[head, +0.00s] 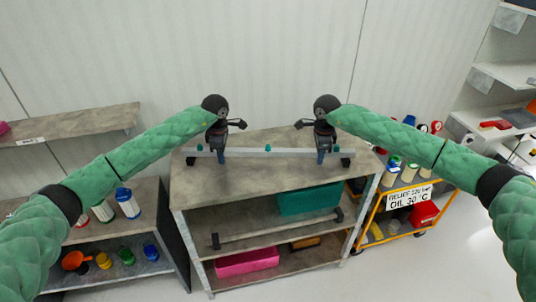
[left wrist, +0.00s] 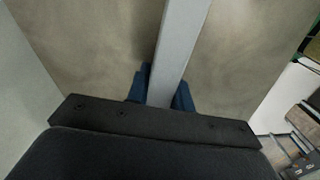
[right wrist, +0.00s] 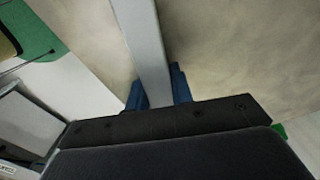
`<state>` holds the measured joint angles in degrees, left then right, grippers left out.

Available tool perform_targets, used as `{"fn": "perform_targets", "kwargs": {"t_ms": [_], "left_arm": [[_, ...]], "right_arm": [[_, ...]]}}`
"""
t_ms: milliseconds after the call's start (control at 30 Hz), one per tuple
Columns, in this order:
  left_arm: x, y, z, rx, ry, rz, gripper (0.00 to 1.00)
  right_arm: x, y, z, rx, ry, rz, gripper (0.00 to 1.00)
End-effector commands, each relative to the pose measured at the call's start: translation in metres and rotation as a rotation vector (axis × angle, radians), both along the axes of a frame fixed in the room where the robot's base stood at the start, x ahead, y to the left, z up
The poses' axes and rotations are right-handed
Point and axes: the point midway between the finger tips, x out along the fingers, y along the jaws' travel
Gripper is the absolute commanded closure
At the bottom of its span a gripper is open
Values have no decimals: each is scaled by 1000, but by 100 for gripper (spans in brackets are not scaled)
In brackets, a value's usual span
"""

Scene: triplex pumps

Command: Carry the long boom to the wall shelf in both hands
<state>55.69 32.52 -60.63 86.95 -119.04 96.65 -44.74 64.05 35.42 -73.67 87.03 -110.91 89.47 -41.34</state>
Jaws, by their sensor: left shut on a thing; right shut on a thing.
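The long boom (head: 245,151), a pale grey bar with dark ends and small teal spots, spans the grey workbench top (head: 215,185) from left to right. My left gripper (head: 221,156) is shut on it left of its middle; the right gripper (head: 320,156) is shut on it towards its right end. The boom passes between blue fingers in the left wrist view (left wrist: 182,45) and in the right wrist view (right wrist: 143,40). I cannot tell whether it touches the bench top. A grey wall shelf (head: 90,123) with a small label is at the left.
Under the bench top are shelves with another bar (head: 275,229), a teal box (head: 308,200) and a pink box (head: 247,262). A yellow cart (head: 385,215) with bottles stands right. A low rack (head: 110,270) with coloured containers stands left. White shelves (head: 505,73) are far right.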

Motion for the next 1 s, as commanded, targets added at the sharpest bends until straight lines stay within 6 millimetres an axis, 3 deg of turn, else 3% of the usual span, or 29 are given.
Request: {"fn": "perform_targets", "kwargs": {"t_ms": [1000], "left_arm": [[0, 0, 51, -1, -1, 0, 100]], "right_arm": [[0, 0, 51, 0, 0, -1, 100]]}}
